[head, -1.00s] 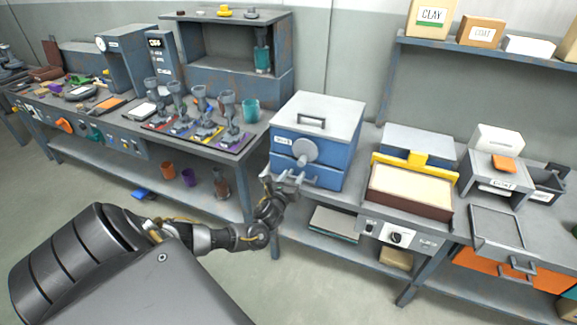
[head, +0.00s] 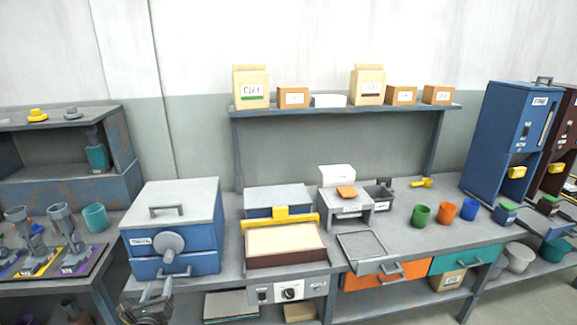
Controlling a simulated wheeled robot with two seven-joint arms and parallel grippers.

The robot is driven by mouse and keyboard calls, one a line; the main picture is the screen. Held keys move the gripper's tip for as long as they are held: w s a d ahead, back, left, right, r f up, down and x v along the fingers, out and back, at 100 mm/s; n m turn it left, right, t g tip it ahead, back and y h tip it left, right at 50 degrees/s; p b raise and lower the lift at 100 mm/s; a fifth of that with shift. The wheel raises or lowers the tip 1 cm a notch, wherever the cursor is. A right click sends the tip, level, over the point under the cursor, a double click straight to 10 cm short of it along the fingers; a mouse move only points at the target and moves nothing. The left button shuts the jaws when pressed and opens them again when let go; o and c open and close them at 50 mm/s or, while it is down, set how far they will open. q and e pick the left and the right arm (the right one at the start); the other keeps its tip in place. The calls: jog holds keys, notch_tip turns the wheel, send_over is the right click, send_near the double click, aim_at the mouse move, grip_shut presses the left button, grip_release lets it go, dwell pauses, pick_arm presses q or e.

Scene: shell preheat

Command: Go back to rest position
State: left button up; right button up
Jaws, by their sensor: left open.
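My left gripper (head: 153,291) shows at the lower left, in front of the blue box-shaped oven (head: 199,232) and just below its front handle. It is open, and I see nothing between its fingers. I cannot tell whether a finger touches the oven front. The oven's grey lid (head: 188,192) is down, with a round grey knob (head: 168,243) on its front. Most of my left arm is out of the picture. My right gripper is not in view.
Right of the oven stands a tray of pale material (head: 285,239) with a yellow bar. A shelf (head: 330,108) holds bags and boxes. Blue and brown cabinets stand at the far right.

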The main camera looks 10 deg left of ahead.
pick_arm(q)
jog(key=s+f+n+g+h, duration=0.1)
jog(key=s+f+n+g, duration=0.25)
jog(key=f+n, duration=0.45)
jog(key=s+d+f+n+g, duration=0.15)
jog(key=s+f+n, duration=0.35)
jog(key=f, duration=0.7)
jog(key=s+f+n+g+h, duration=0.1)
jog(key=s+f+n+g, duration=0.25)
jog(key=f+n, duration=0.4)
jog(key=s+d+f+n+g+h, duration=0.1)
jog(key=s+d+f+n+g, duration=0.15)
jog(key=s+f, duration=0.5)
jog(key=s+d+f+n+g+h, duration=0.1)
jog(key=s+d+f, duration=0.4)
jog(key=s, duration=0.4)
jog(key=s+d+f+n+g, duration=0.1)
jog(key=s+d+f, duration=0.1)
jog(key=s+d, duration=0.2)
jog(key=s+d+f+g+h, duration=0.1)
jog(key=s+d+f, duration=0.2)
jog(key=s, duration=0.7)
jog(key=s+d+f+n+g, duration=0.1)
jog(key=s+d+f+g, duration=0.1)
jog(key=s+d, duration=0.3)
jog(key=s, duration=0.3)
jog(key=shift+f+n+h+b, duration=0.15)
jog(key=shift+n+h+b, duration=0.15)
jog(key=shift+h+b, duration=0.1)
